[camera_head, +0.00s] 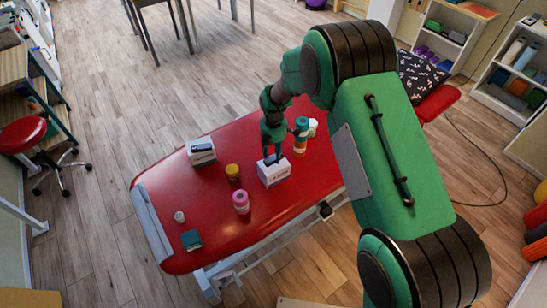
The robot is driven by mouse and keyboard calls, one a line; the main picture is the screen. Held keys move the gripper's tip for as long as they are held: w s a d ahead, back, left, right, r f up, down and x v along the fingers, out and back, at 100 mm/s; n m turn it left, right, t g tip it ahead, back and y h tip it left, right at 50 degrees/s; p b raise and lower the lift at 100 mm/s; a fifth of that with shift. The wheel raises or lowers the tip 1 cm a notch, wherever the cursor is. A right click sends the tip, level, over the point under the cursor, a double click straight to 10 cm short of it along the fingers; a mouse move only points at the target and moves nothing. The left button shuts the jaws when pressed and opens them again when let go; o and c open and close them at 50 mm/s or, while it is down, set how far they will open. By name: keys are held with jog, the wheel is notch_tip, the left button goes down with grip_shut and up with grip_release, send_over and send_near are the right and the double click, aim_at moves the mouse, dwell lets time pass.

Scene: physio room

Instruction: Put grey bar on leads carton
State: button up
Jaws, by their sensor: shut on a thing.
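My gripper (272,156) points down at the top of a white carton (274,176) in the middle of the red treatment table (215,220). It is shut on a small dark grey thing, which seems to be the grey bar; the fingers hide most of it. I cannot tell whether the bar touches the carton top or is just above it. A second white carton (202,156) stands further left, with a dark flat patch or object on its top. The lettering on both cartons is too small to read, so I cannot tell which is the leads carton.
Near the gripper stand a teal bottle (301,130), a white container (312,127), a yellow-brown jar (232,172) and a pink bottle (241,202). A small white jar (179,216) and a dark teal box (191,239) are at the near left.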

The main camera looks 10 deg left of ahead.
aim_at(273, 156)
jog(key=shift+f, duration=1)
jog(key=shift+f, duration=0.1)
jog(key=o, duration=1.1)
jog(key=shift+o, duration=0.2)
notch_tip(273, 156, up, 12)
jog(key=p, duration=0.1)
